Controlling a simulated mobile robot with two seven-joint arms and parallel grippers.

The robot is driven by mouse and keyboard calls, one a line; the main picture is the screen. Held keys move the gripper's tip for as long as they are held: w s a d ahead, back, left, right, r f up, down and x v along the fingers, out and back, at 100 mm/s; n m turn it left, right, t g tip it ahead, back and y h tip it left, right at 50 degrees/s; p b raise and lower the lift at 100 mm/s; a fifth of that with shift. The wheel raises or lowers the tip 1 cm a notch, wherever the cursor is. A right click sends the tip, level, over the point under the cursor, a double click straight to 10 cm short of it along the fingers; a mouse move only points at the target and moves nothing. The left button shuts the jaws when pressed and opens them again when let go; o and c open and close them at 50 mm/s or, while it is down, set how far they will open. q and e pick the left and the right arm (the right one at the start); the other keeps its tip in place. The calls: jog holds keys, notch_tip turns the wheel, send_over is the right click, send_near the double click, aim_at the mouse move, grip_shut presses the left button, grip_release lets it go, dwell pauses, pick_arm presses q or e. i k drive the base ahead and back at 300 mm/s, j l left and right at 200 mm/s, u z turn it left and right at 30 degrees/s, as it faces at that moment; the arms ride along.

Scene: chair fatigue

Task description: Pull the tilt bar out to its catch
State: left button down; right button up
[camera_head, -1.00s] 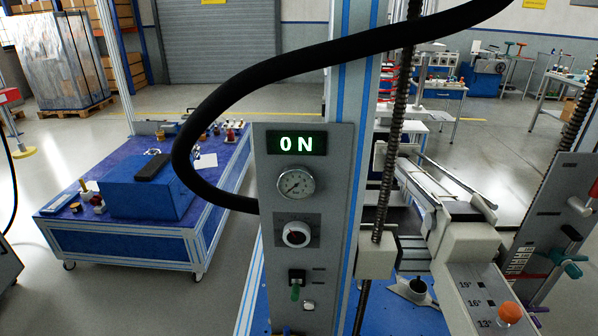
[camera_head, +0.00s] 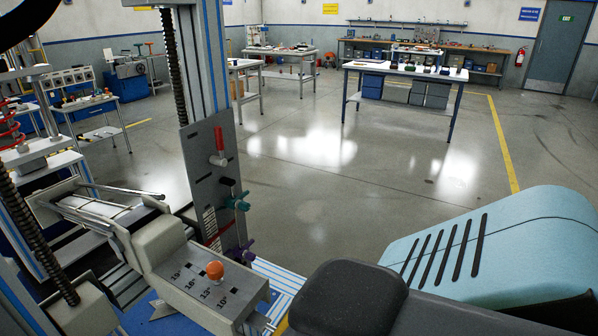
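Bright metal rods (camera_head: 120,190) reach out of the frame behind the block. I cannot tell which of these parts is the tilt bar. Neither of my grippers is in view, so nothing is seen touching the block or knob.
An upright grey plate (camera_head: 207,170) carries a red handle (camera_head: 219,140), a teal knob (camera_head: 238,201) and a purple knob (camera_head: 243,250). A threaded rod (camera_head: 175,75) stands left. A dark pad (camera_head: 350,297) and light blue slotted shell (camera_head: 490,245) fill the lower right. Open floor lies beyond.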

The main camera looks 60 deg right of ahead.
aim_at(260, 323)
jog(key=z, duration=1.55)
jog(key=l, duration=0.5)
jog(key=k+l, duration=0.1)
jog(key=l, duration=0.4)
jog(key=l+u, duration=0.1)
jog(key=l, duration=0.45)
jog(key=k, duration=0.05)
